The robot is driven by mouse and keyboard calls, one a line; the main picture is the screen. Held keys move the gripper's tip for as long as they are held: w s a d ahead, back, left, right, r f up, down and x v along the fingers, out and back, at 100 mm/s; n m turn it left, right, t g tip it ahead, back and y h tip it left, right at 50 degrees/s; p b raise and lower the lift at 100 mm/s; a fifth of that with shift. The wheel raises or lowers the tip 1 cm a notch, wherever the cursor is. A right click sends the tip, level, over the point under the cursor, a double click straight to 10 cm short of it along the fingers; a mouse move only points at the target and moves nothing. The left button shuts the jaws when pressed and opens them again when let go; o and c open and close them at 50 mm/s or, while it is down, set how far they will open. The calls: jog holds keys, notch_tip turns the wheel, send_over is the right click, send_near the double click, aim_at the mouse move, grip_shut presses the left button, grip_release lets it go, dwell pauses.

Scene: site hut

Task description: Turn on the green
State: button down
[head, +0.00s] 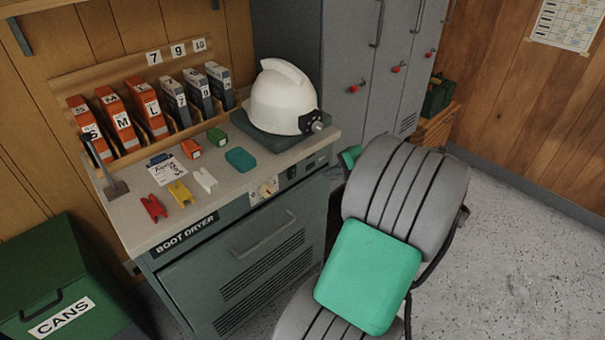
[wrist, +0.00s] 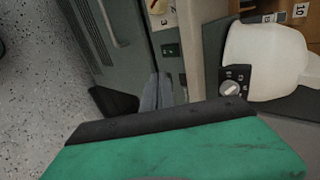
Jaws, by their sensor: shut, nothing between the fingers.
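The grey-green boot dryer (head: 250,270) stands left of centre in the head view. Its front edge carries a cream plate with a round dial (head: 267,188) and, to the right, a small dark switch plate (head: 291,172). In the wrist view a dark plate with a small green mark (wrist: 171,50) sits on this front; whether it is lit or pressed I cannot tell. My gripper (wrist: 158,92) is shut and empty, low in front of the dryer's front, apparently apart from it.
A white helmet (head: 280,100) with a dial stands at right. Grey lockers (head: 350,60) stand behind; a green CANS bin (head: 50,270) is left.

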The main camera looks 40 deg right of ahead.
send_near(295, 170)
jog(key=x, duration=0.5)
jog(key=shift+s+f, duration=0.3)
jog(key=shift+f, duration=0.05)
jog(key=shift+w, duration=0.6)
jog(key=shift+r, duration=0.1)
